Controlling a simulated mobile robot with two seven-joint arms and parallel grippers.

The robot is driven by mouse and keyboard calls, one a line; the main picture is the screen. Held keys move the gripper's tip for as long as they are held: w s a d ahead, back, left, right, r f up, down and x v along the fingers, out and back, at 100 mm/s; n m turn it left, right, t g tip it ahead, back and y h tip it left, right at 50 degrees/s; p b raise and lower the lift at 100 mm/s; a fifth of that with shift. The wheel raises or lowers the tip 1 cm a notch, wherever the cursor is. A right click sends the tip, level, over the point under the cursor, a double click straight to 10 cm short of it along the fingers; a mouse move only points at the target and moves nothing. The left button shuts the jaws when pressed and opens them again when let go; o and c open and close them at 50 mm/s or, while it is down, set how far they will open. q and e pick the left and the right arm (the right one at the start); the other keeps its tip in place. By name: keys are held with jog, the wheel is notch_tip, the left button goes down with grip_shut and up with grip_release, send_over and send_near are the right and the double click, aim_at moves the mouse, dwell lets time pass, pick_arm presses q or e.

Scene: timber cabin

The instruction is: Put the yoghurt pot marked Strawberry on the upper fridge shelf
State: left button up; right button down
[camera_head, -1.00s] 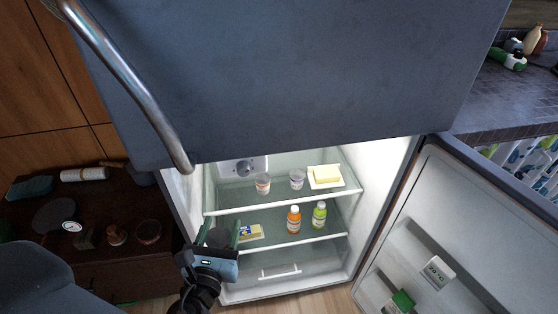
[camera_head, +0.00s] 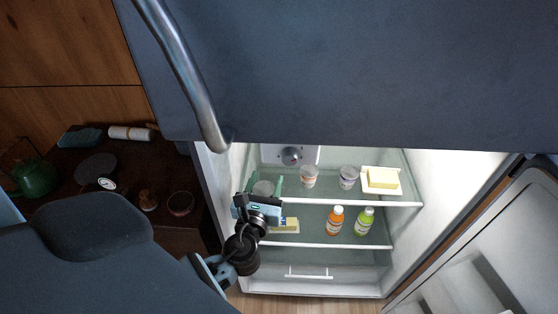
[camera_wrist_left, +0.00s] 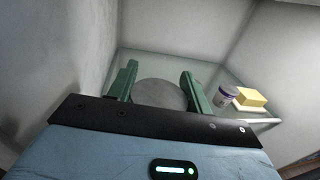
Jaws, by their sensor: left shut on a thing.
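My left gripper (camera_head: 264,185) is inside the open fridge at the left end of the upper shelf (camera_head: 340,200). Its green fingers are shut on a pot (camera_head: 263,188), whose round grey top (camera_wrist_left: 160,94) shows between them in the left wrist view. Its label is hidden, so I cannot read a flavour. I cannot tell whether its base touches the shelf. Two other pots, one with reddish marks (camera_head: 309,177) and one with purple marks (camera_head: 348,178), stand to the right on this shelf. My right gripper is not in view.
A butter block (camera_head: 381,178) on a dish is at the upper shelf's right. The lower shelf holds an orange bottle (camera_head: 335,221), a green bottle (camera_head: 364,222) and a yellow packet (camera_head: 288,226). The fridge door (camera_head: 470,240) stands open at right.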

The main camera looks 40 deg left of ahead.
pick_arm(q)
jog(key=b, duration=0.1)
send_over(271, 177)
notch_tip(271, 177, down, 7)
jog(key=b, duration=0.3)
jog(key=shift+s+d+r+b, duration=0.1)
jog(key=shift+r+b, duration=0.05)
jog(key=shift+b, duration=0.15)
jog(key=shift+f, duration=0.2)
jog(key=shift+w, duration=0.2)
jog(key=shift+f, duration=0.15)
jog(key=o, duration=1)
jog(key=shift+o, duration=0.2)
